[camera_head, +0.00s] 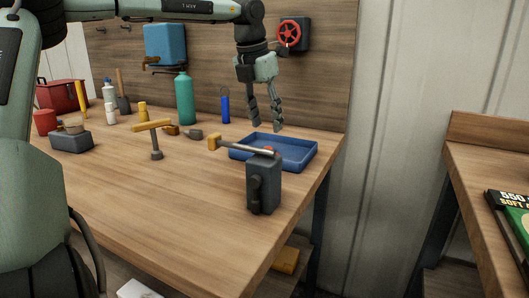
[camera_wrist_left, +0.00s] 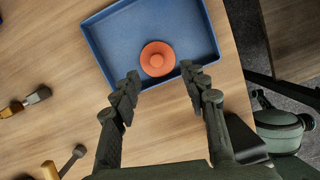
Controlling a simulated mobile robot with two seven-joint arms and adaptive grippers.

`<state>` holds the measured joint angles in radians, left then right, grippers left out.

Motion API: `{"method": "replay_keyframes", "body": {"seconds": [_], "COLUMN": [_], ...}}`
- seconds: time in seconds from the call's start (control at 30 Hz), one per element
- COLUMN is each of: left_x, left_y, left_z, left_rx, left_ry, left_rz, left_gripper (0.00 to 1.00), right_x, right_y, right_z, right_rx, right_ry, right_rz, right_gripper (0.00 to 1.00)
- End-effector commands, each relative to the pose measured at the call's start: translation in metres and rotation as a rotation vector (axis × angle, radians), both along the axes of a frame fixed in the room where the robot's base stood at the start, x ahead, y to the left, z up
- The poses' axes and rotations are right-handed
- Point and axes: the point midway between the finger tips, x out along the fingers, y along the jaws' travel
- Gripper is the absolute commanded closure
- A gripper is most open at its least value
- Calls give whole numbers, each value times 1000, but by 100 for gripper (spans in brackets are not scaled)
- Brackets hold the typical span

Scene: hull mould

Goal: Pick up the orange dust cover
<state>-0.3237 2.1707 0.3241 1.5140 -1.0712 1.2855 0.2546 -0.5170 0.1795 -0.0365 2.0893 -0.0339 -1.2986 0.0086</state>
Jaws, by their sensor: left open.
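The orange dust cover (camera_wrist_left: 157,61) is a round disc with a small raised knob. It lies in the blue tray (camera_wrist_left: 104,57), near the tray's near edge in the left wrist view. In the head view only a bit of orange (camera_head: 269,149) shows, mostly hidden behind a hammer-like tool and the tray wall. The tray (camera_head: 300,165) sits at the workbench's right end. My left gripper (camera_head: 266,128) is open and empty, pointing down above the tray. In the left wrist view its fingertips (camera_wrist_left: 160,78) are spread on either side of the cover's near edge. My right gripper is not seen.
A grey block-shaped device (camera_head: 263,185) stands at the bench's front right, before the tray. The bench's front middle (camera_head: 150,210) is clear.

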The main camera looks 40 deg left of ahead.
Motion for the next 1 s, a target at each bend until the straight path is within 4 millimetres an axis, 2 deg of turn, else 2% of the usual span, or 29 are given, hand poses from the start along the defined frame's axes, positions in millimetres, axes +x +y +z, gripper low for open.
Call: {"method": "replay_keyframes", "body": {"seconds": [0.5, 0.63, 0.83, 1.0], "left_x": [12, 14, 15, 15], "left_y": [10, 10, 10, 10], "left_z": [-65, -73, -73, -73], "left_rx": [-1, -1, -1, -1], "left_ry": [4, 1, 0, 0], "left_rz": [0, 1, 1, 1], "left_gripper": [56, 56, 56, 76], "right_x": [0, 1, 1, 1], "right_y": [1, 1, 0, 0], "right_z": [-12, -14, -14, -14], "right_rx": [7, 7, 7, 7], "right_ry": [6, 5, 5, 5], "right_rz": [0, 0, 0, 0], "right_gripper": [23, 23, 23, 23]}}
